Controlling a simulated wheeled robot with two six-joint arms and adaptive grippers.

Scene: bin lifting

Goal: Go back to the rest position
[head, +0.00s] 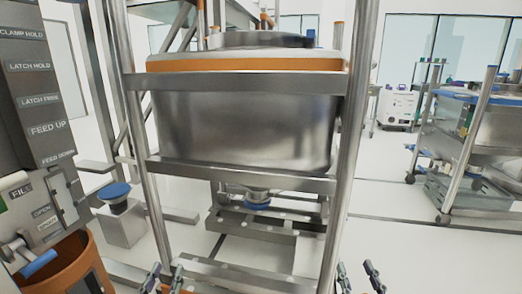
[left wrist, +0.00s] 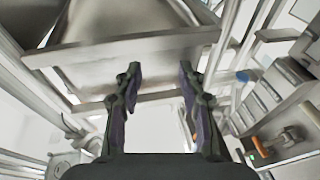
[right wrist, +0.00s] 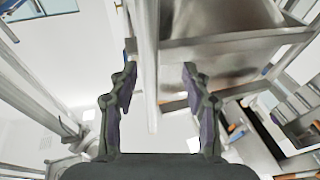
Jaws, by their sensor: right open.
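My left gripper (head: 164,278) shows at the bottom edge of the head view, in front of the steel frame. In the left wrist view (left wrist: 158,85) its two fingers are apart with nothing between them. My right gripper (head: 358,278) is at the bottom edge, right of the frame's right post. In the right wrist view (right wrist: 160,85) its fingers are apart and empty, with a steel post beyond them. The large steel bin (head: 240,130) with an orange band sits upright in the frame (head: 342,190). Neither gripper visibly touches the bin.
A control panel (head: 40,110) with labelled rows and an orange drum (head: 75,262) stand close on the left. A blue-topped block (head: 122,228) is on the floor beside the frame. A cart (head: 468,190) and a white cabinet (head: 397,107) stand at right, with open floor (head: 385,200) between.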

